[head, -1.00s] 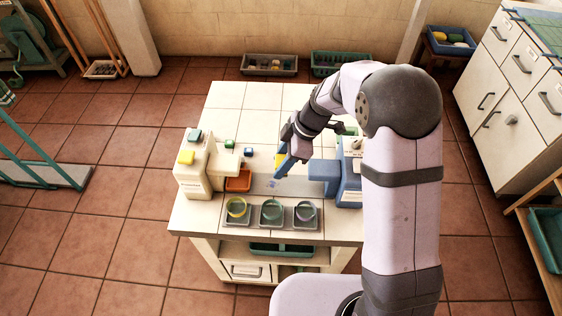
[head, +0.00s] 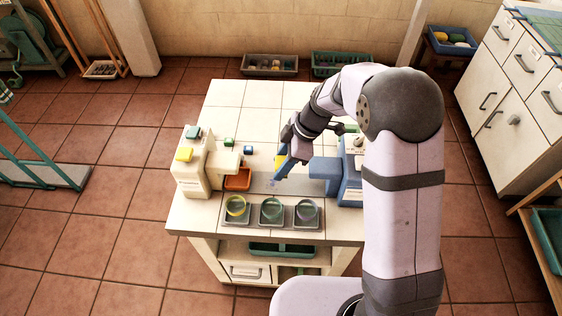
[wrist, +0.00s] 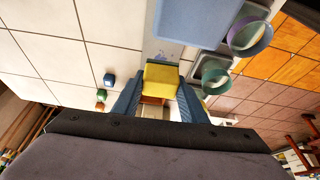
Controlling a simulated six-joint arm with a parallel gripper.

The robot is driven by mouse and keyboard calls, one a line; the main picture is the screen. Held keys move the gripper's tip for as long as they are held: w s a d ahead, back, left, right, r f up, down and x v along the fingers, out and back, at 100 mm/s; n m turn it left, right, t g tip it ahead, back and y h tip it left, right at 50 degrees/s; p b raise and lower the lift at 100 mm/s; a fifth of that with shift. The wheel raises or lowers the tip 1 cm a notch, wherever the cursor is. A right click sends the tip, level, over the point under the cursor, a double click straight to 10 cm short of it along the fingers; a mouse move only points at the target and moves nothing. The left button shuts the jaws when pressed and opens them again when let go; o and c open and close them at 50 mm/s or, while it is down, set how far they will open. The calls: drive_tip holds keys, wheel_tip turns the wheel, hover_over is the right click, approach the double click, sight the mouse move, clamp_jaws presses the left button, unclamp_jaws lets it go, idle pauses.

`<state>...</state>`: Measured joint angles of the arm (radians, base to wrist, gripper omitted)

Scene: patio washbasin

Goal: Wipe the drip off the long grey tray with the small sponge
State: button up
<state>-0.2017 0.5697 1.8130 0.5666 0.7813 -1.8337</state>
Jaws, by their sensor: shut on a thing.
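My gripper (head: 282,168) is over the middle of the table, its blue fingers pointing down. In the wrist view my gripper (wrist: 161,84) is shut on the small yellow sponge (wrist: 161,74), one finger on each side. The sponge (head: 280,160) is mostly hidden by a finger in the head view. The long grey tray (head: 300,187) runs between the cream and blue machines. A purplish-blue drip (head: 271,183) lies on it, close to the gripper; the drip also shows just past the sponge in the wrist view (wrist: 165,54). I cannot tell whether the sponge touches the tray.
A cream machine (head: 194,178) stands left and a blue machine (head: 349,186) right. An orange tray (head: 238,179) and small green and blue blocks lie near the cream one. Three bowls, one a green bowl (head: 271,209), stand along the front. The back tiles are clear.

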drive_tip(key=b, duration=0.2)
hover_over(276, 183)
drive_tip(key=d, duration=0.2)
drive_tip(key=f, duration=0.4)
drive_tip(key=shift+a+f, duration=0.1)
drive_tip(key=shift+a, duration=0.15)
wheel_tip(276, 183, down, 3)
drive_tip(key=shift+a+r, duration=0.1)
drive_tip(key=shift+r, duration=0.05)
drive_tip(key=shift+a+r+p, duration=0.15)
drive_tip(key=shift+a+p, duration=0.2)
drive_tip(key=shift+a, duration=0.5)
drive_tip(key=shift+c, duration=0.5)
drive_tip(key=shift+a+p, duration=0.65)
drive_tip(key=shift+a, duration=0.45)
drive_tip(key=shift+r+p, duration=0.15)
drive_tip(key=shift+p, duration=0.35)
drive_tip(key=shift+d+f+b, duration=0.4)
drive_tip(key=shift+f+b, duration=0.05)
drive_tip(key=shift+b, duration=0.15)
drive_tip(key=shift+d+r+b, duration=0.1)
drive_tip(key=shift+d+b, duration=0.75)
drive_tip(key=shift+d, duration=0.7)
drive_tip(key=shift+d+r, duration=0.15)
drive_tip(key=shift+r, duration=0.25)
drive_tip(key=shift+r+p, duration=1.95)
drive_tip(key=shift+r, duration=1.95)
